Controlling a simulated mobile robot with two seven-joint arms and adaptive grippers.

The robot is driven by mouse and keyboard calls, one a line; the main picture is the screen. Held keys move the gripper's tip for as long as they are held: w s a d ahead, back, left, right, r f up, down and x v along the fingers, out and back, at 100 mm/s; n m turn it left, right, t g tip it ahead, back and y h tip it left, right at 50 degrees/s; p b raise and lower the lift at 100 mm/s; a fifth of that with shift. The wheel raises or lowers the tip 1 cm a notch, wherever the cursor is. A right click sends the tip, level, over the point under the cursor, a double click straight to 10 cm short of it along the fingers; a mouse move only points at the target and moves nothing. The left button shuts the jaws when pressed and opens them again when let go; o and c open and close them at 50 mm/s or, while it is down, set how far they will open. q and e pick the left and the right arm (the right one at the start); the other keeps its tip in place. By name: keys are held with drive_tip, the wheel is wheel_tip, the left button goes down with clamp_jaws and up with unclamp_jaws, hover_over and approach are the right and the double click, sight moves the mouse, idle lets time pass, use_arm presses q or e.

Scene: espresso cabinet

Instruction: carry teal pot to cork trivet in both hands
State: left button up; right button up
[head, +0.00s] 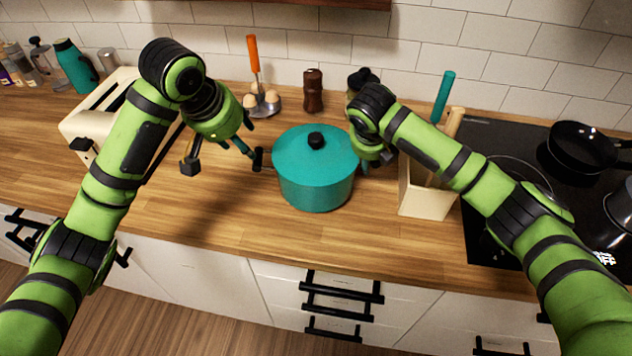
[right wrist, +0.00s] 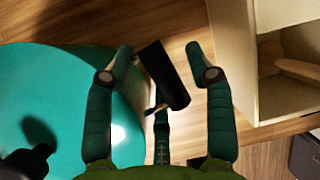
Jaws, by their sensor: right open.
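The teal pot (head: 314,180) stands upright with its lid on at the middle of the wooden counter. Its black left handle (head: 258,160) points at my left gripper (head: 218,160), which is open and empty just left of that handle. My right gripper (head: 372,160) is at the pot's right side, partly hidden by its own arm. In the right wrist view, the open fingers of my right gripper (right wrist: 161,53) stand on either side of the black right handle (right wrist: 165,76), beside the pot's lid (right wrist: 60,95). I cannot make out a cork trivet in either view.
A cream utensil holder (head: 424,192) stands close to the right of my right gripper. A black cooktop (head: 490,200) with pans lies further right. A cream toaster (head: 90,130) is behind my left arm. A pepper mill (head: 313,92) stands behind the pot. The counter in front is clear.

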drive_tip(key=shift+s+a+r, duration=0.1)
drive_tip(key=shift+s+r, duration=0.05)
drive_tip(key=shift+r, duration=0.3)
drive_tip(key=v, duration=1.1)
drive_tip(key=shift+s, duration=0.1)
